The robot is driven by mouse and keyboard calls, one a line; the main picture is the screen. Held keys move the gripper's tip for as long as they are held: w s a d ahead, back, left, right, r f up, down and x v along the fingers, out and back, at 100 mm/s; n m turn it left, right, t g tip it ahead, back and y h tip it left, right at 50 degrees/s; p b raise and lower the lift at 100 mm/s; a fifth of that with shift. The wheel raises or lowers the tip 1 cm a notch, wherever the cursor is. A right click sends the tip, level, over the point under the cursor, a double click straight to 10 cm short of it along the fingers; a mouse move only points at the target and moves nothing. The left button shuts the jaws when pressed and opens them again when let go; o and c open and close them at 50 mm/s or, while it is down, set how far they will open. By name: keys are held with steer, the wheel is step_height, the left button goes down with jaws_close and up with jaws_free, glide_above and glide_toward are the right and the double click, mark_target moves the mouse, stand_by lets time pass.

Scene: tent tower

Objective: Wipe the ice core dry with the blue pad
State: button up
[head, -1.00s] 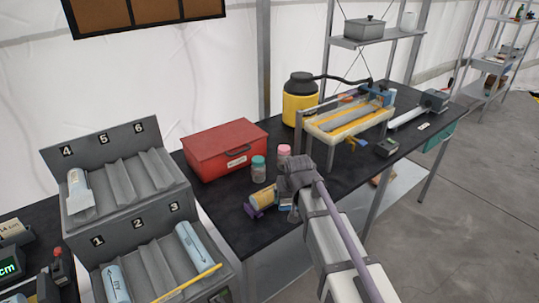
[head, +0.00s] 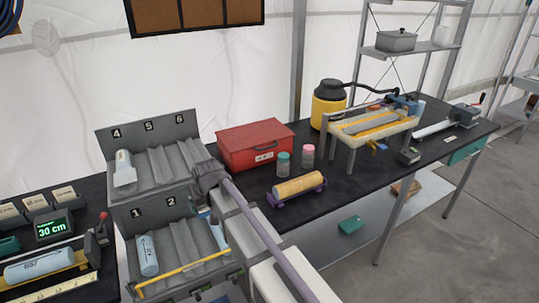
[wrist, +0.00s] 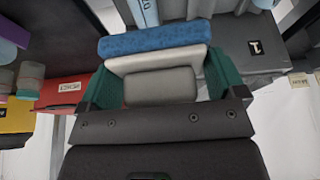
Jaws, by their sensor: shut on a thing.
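My gripper (wrist: 157,82) is shut on the blue pad (wrist: 152,42), holding it by its pale grey back between green fingers. In the head view my wrist covers the right part of the rack's lower tier, and the pad cannot be made out clearly there. A pale blue ice core (head: 217,234) lies in the right slot of that tier, partly hidden by my arm. A pale blue core (wrist: 145,12) also shows just beyond the pad in the wrist view; contact cannot be told. Other cores lie in slot 1 (head: 147,256), in slot 4 (head: 123,168) and on the measuring tray (head: 40,267).
The grey rack (head: 187,123) has two stepped tiers, with a yellow rod (head: 183,275) across the lower one. A red box (head: 255,150), two small jars and a yellow roll (head: 298,185) on a purple stand are to the right. The black tabletop (head: 345,190) near the roll is clear.

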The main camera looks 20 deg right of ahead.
steer(key=w+d+r+p, duration=0.2)
steer(key=w+d, duration=0.1)
steer(key=d, duration=0.5)
steer(key=w+d+r+p, duration=0.2)
steer(key=w+d+r, duration=0.1)
steer(key=d, duration=0.5)
steer(key=r+p, duration=0.2)
glide_above(289, 182)
steer(key=a, duration=0.4)
steer(key=shift+s+f+m, duration=0.1)
steer(key=shift+s+m, duration=0.2)
step_height(289, 182, down, 9)
steer(key=b, duration=0.9)
steer(key=shift+s+f, duration=0.1)
steer(key=shift+f, duration=0.05)
steer(key=shift+f+b, duration=0.35)
steer(key=shift+b, duration=0.25)
steer(key=shift+d, duration=0.1)
steer(key=shift+w+d, duration=0.2)
steer(key=shift+d, duration=0.75)
steer(key=shift+w+d, duration=0.15)
steer(key=shift+d, duration=0.8)
